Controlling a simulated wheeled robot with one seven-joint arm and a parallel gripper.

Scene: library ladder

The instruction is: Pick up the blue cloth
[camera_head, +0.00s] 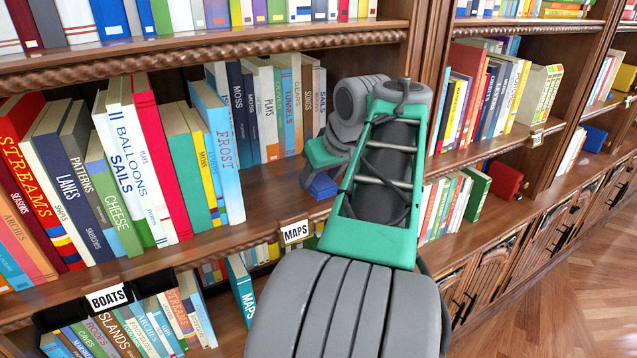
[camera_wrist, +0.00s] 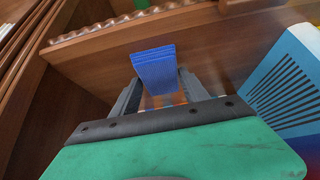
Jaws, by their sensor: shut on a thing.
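The blue cloth (camera_wrist: 156,70) is a small folded block with layered edges, held between the two fingers of my gripper (camera_wrist: 158,94) in the wrist view. In the head view the cloth (camera_head: 322,186) shows as a small blue patch below my gripper (camera_head: 318,170), over the right end of the shelf marked MAPS. My gripper is shut on the cloth. My arm hides part of the shelf behind it. I cannot tell whether the cloth still touches the shelf.
Upright books (camera_head: 250,110) fill the shelf to the left, and a blue-and-white book (camera_wrist: 285,85) stands close to my gripper's right in the wrist view. A wooden upright (camera_head: 420,60) stands beside my arm. The shelf board (camera_head: 270,195) before the books is bare.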

